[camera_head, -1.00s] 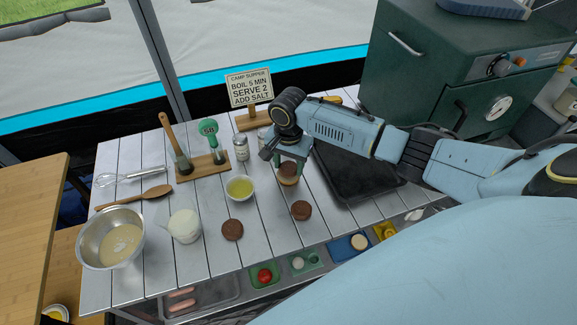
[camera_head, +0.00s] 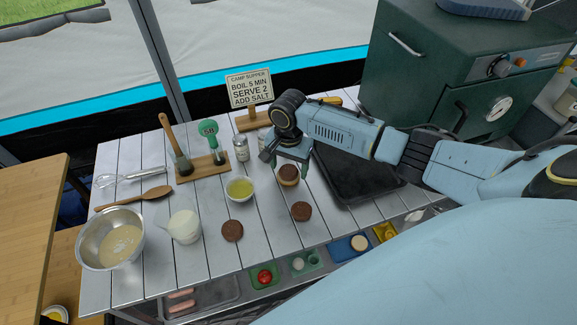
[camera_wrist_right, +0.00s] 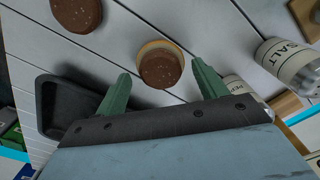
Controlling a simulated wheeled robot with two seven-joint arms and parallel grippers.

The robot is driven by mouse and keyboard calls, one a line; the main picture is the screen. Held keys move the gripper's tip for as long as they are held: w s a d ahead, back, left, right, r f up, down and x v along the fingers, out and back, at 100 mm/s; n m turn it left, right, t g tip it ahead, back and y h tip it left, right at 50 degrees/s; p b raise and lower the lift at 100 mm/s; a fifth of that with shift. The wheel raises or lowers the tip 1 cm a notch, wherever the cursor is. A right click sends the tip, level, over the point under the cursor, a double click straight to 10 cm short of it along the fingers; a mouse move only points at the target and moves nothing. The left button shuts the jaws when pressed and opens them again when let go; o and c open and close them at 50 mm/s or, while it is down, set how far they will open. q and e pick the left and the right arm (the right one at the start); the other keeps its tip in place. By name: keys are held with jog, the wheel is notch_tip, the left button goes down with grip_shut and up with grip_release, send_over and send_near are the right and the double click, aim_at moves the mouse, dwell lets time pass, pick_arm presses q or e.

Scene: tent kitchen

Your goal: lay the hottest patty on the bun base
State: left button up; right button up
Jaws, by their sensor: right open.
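A brown patty (camera_head: 289,171) lies on the pale bun base (camera_head: 289,182) near the middle of the table. In the right wrist view the patty (camera_wrist_right: 160,71) covers most of the bun base (camera_wrist_right: 158,45), whose pale rim shows along one side. Two other patties lie loose on the table, one just in front (camera_head: 301,211) and one to the left (camera_head: 232,231). My right gripper (camera_head: 288,160) is open and empty beside the stack; its green fingertips (camera_wrist_right: 161,74) show apart in the wrist view. My left gripper is not in view.
A dark tray (camera_head: 352,176) lies right of the stack. A bowl of yellow liquid (camera_head: 240,188), a white jug (camera_head: 184,226) and shakers (camera_head: 241,147) stand to the left. A wooden stand (camera_head: 203,166) holds a brush and a green device. A green oven (camera_head: 430,80) stands behind right.

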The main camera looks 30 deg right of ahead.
aim_at(288, 170)
notch_tip(288, 170, up, 12)
jog(key=p, duration=0.2)
jog(key=shift+f, duration=0.15)
dwell(0.4)
